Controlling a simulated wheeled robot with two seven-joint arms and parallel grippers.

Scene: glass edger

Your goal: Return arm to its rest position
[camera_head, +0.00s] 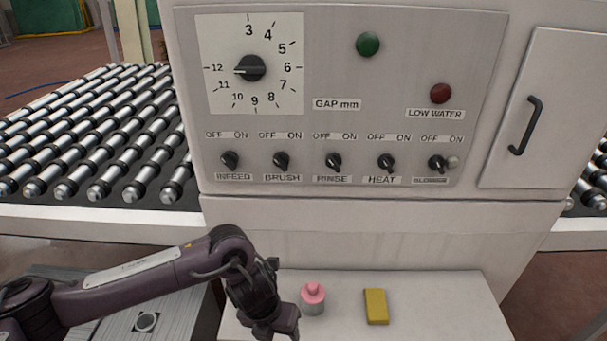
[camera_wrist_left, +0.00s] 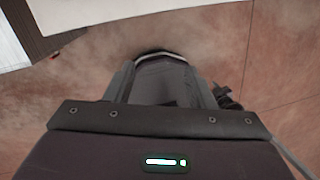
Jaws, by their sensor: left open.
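My left arm comes in from the left in the head view and bends down at its wrist. My left gripper (camera_head: 284,328) points downward at the lower edge of the picture, over the left part of the white shelf (camera_head: 440,300). It is open, and nothing shows in it. In the left wrist view the gripper (camera_wrist_left: 165,60) hangs over reddish floor, with a white edge at the upper left. The machine's control panel (camera_head: 340,100) is behind and above the arm, apart from it. My right gripper is not in view.
A yellow block (camera_head: 376,306) lies further right. A roller conveyor (camera_head: 90,130) is at the left. A grey box-like surface (camera_head: 150,310) lies below my forearm. A cabinet door handle (camera_head: 525,126) sticks out at right.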

